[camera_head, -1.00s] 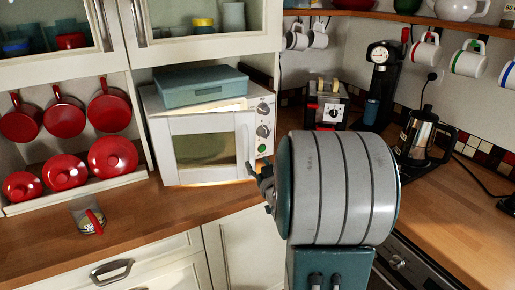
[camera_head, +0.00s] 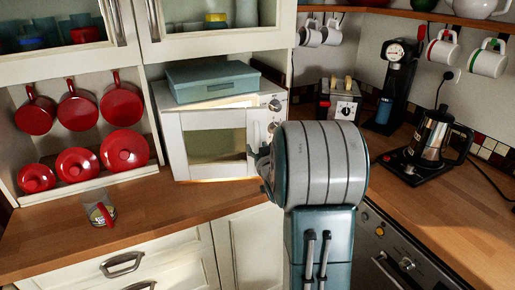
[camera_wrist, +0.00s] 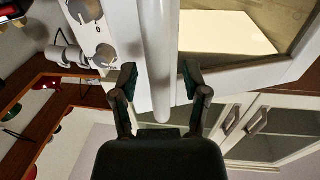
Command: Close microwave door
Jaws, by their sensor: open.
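The white microwave (camera_head: 278,112) stands on the wooden counter with its control panel at the right. Its door (camera_head: 182,147) looks slightly ajar, with a lit gap along the top. The door and its window also show close up in the wrist view (camera_wrist: 215,77). The white door handle (camera_wrist: 152,50) is a vertical bar between my fingers. My gripper (camera_wrist: 158,88) is open, one finger on each side of the handle; whether they touch it is unclear. In the head view, my gripper (camera_head: 258,158) is at the door's right edge, partly hidden by my arm.
A teal box (camera_head: 212,80) lies on top of the microwave. A toaster (camera_head: 339,100) and a coffee maker (camera_head: 432,140) stand to the right. The counter before the microwave is clear.

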